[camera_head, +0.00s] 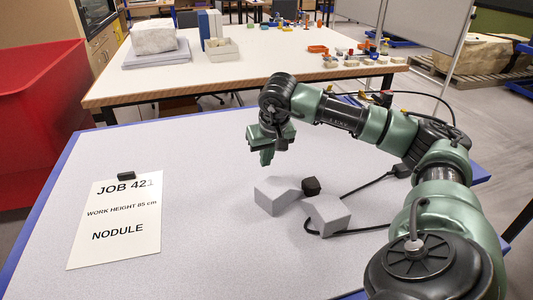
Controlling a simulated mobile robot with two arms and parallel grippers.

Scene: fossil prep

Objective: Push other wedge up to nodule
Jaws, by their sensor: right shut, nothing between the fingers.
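The nodule (311,186) looks like a small dark, faceted lump on the grey table. One light grey wedge (275,196) lies to its left, close beside it. Another light grey wedge (329,214) lies in front of it, to the right; whether either touches the nodule I cannot tell. My right gripper (267,156) is shut and empty, pointing down above the table, behind and a little left of the left wedge. My left gripper is not in view.
A black cable (358,231) runs past the right wedge. A paper sign (116,222) with a black clip lies at the left. The table's middle left is clear. Behind stands another table (240,80) with a pale block, boxes and tools. A red bin (40,110) is far left.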

